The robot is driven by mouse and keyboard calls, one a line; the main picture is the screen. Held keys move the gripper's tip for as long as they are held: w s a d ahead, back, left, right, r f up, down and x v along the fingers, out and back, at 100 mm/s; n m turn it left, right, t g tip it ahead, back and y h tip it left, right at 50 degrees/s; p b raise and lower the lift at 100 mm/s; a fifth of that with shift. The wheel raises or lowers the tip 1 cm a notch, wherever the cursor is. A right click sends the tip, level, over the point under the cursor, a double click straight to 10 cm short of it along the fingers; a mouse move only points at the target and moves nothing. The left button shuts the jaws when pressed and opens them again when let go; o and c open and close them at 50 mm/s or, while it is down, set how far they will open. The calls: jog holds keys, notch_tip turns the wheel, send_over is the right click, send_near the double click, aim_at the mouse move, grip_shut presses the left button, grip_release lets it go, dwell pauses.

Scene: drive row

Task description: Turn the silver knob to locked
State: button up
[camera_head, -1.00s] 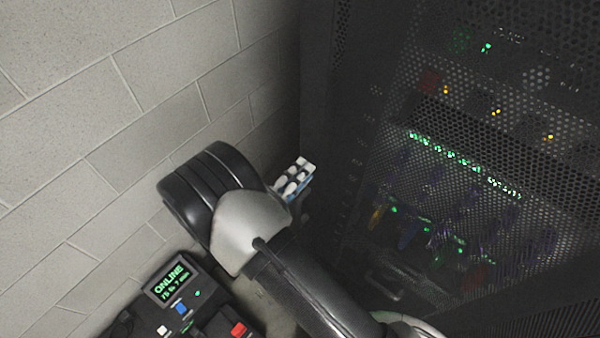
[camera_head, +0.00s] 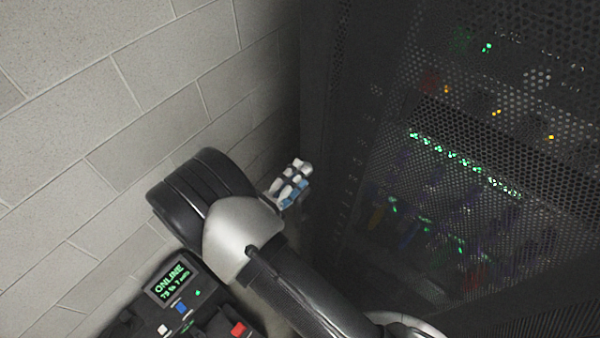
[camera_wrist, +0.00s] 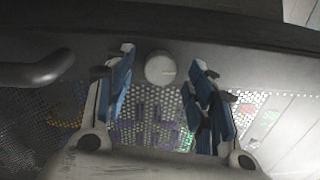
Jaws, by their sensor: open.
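In the wrist view the silver knob (camera_wrist: 160,68) is a round, light grey disc on the dark frame of the rack door. A faint short mark shows near its right side; I cannot read its setting. My gripper (camera_wrist: 162,75) is open, with one blue-padded finger to the left of the knob and one to the right. Gaps show between the knob and both fingers, and nothing is held. In the head view part of my gripper (camera_head: 290,184) shows beyond my arm, close to the rack's left edge, and the knob is hidden there.
The rack door (camera_head: 440,190) is perforated, with lit equipment behind it. A dark curved handle (camera_wrist: 38,70) sticks out left of the knob. A block wall (camera_head: 120,90) stands at left. A console with an "ONLINE" display (camera_head: 172,282) sits below my arm.

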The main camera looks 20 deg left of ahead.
jog(key=v, duration=1)
jog(key=shift+s, duration=0.25)
